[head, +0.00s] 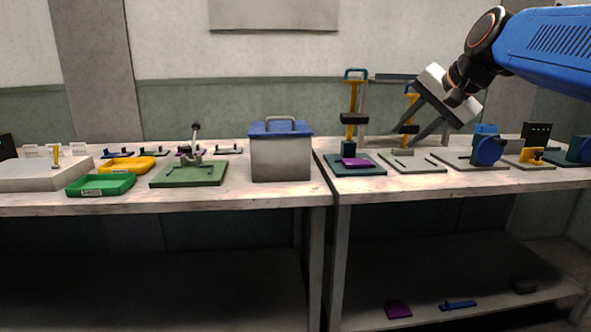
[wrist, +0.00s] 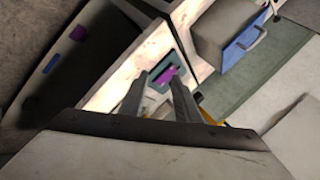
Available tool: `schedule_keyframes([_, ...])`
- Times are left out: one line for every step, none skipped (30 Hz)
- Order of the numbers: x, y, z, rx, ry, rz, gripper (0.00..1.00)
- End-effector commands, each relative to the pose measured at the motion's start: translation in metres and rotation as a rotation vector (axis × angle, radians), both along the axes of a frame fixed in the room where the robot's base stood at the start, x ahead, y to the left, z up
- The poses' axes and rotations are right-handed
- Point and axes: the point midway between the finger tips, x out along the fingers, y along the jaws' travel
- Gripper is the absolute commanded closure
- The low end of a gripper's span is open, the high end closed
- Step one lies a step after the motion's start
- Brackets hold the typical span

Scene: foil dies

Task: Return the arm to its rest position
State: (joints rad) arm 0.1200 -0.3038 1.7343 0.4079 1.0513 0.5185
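My gripper (head: 404,138) hangs at the end of my blue arm in the upper right of the head view, tilted down to the left. Its two grey fingers are apart with nothing held between them. The wrist view also shows the open gripper (wrist: 157,80), with both fingers pointing toward the right-hand bench. A purple block (head: 355,163) lies at the foot of a press with a dark green base (head: 360,172) and yellow column. In the wrist view the purple block (wrist: 166,75) appears beyond the fingertips, apart from them.
A grey box with a blue lid (head: 281,150) stands between the left bench's tools and the press. Green (head: 100,185) and yellow (head: 128,164) trays lie on the left bench. More fixtures, including a blue round one (head: 489,150), stand at right. The lower shelf holds a purple piece (head: 397,309).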

Motion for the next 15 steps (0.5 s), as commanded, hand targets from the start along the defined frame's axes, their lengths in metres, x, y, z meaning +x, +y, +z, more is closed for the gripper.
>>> schedule_keyframes([-0.022, 0.002, -0.02, -0.043, 0.011, 0.027, 0.71])
schedule_keyframes([-0.032, 0.002, -0.032, -0.07, 0.018, 0.044, 0.71])
schedule_keyframes([-0.047, 0.002, -0.048, -0.106, 0.026, 0.067, 0.71])
schedule_keyframes([-0.058, 0.001, -0.06, -0.135, 0.032, 0.086, 0.71])
schedule_keyframes([-0.07, 0.001, -0.072, -0.161, 0.039, 0.103, 0.71])
schedule_keyframes([-0.085, 0.001, -0.089, -0.196, 0.048, 0.129, 0.71])
schedule_keyframes([-0.096, 0.0, -0.101, -0.225, 0.055, 0.15, 0.71])
schedule_keyframes([-0.107, 0.0, -0.114, -0.251, 0.063, 0.17, 0.71])
schedule_keyframes([-0.123, -0.002, -0.131, -0.287, 0.071, 0.197, 0.71])
schedule_keyframes([-0.134, -0.003, -0.144, -0.313, 0.079, 0.217, 0.71])
schedule_keyframes([-0.145, -0.004, -0.157, -0.34, 0.086, 0.24, 0.71])
schedule_keyframes([-0.161, -0.005, -0.175, -0.374, 0.095, 0.27, 0.71])
schedule_keyframes([-0.172, -0.006, -0.188, -0.4, 0.103, 0.292, 0.71])
schedule_keyframes([-0.183, -0.008, -0.201, -0.426, 0.11, 0.315, 0.71])
schedule_keyframes([-0.198, -0.01, -0.219, -0.459, 0.119, 0.346, 0.71])
